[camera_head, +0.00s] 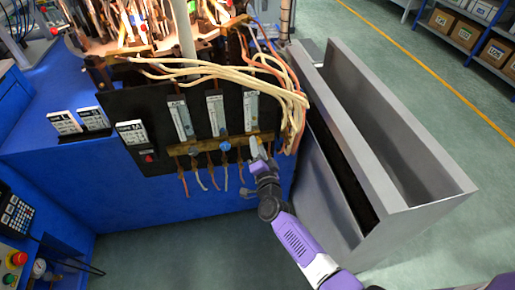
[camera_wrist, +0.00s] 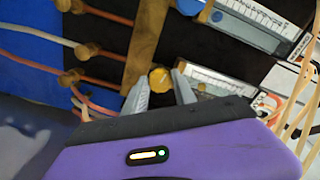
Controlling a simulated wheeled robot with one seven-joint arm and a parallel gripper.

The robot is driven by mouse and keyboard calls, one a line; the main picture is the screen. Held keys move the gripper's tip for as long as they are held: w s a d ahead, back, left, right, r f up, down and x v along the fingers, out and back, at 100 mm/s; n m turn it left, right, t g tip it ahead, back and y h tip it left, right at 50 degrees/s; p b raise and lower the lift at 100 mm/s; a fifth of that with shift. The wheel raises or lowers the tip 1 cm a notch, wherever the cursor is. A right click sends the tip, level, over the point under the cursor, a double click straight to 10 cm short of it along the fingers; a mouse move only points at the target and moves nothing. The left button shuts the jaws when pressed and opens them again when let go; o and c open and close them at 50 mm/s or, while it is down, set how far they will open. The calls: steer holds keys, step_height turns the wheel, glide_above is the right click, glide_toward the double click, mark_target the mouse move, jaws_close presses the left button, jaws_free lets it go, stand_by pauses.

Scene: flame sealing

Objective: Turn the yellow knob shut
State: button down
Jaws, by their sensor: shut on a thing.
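The yellow knob (camera_wrist: 160,79) shows in the wrist view, on a brass bar (camera_wrist: 146,40) below a flow meter tube. My gripper (camera_wrist: 160,88) has one finger on each side of the knob and is shut on it. In the head view my gripper (camera_head: 258,152) reaches the right end of the brass bar (camera_head: 183,149), below the rightmost flow meter (camera_head: 251,108). There the fingers hide the yellow knob. A blue knob (camera_head: 225,146) sits on the same bar to the left of my gripper.
Pale hoses (camera_head: 228,72) loop above the panel, and several thin hoses hang below the bar. A grey metal bin (camera_head: 378,135) stands close to the right of my arm. Open floor (camera_head: 190,245) lies in front of the blue machine.

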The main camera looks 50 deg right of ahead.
steer(key=shift+m+b, duration=1.1)
steer(key=shift+m, duration=3)
steer(key=c, duration=1)
jaws_free()
steer(key=shift+c, duration=0.2)
steer(key=shift+s+a, duration=0.1)
steer(key=v, duration=0.7)
steer(key=shift+s+a+p, duration=0.15)
steer(key=shift+s+p, duration=0.15)
steer(key=shift+p, duration=0.1)
